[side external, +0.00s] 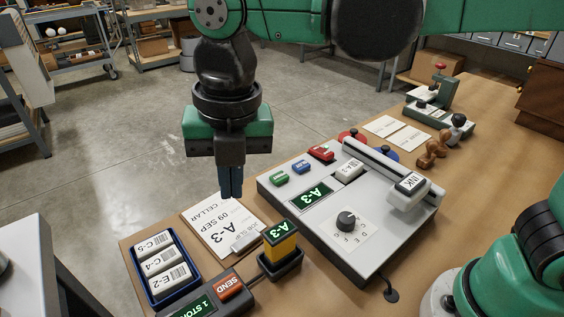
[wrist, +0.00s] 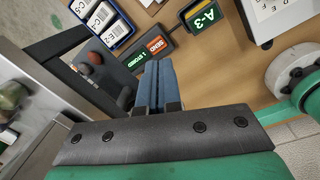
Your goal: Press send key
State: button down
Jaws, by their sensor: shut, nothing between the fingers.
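The red SEND key (side external: 228,287) sits on a dark keypad unit at the front edge of the table, beside a green display (side external: 197,308) that reads "1 STOR" before the picture edge cuts it off. In the wrist view the SEND key (wrist: 156,43) shows just beyond my fingertips, with the green display (wrist: 136,60) beside it. My gripper (side external: 231,195) is shut and empty, pointing down. In the side view it hangs above the job slip area, behind the SEND key and apart from it. The blue fingers (wrist: 158,75) lie together in the wrist view.
A blue tray (side external: 150,285) of labelled blocks stands left of the key. A yellow device with an A-3 display (side external: 280,235) stands close on its right. A clipboard slip (side external: 222,222) lies behind. A grey machine (side external: 330,240) with a knob fills the table's middle.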

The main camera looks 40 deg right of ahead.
aim_at(227, 286)
jog(key=a+n, duration=0.2)
jog(key=s+a+n, duration=0.1)
jog(key=n, duration=0.2)
jog(key=shift+s+a+n+g+h, duration=0.2)
jog(key=shift+a+n+g+h, duration=0.1)
jog(key=shift+a+g, duration=0.1)
notch_tip(227, 286, down, 14)
jog(key=shift+f, duration=0.1)
dwell(0.5)
jog(key=shift+f, duration=0.9)
jog(key=shift+r, duration=0.15)
notch_tip(227, 286, up, 14)
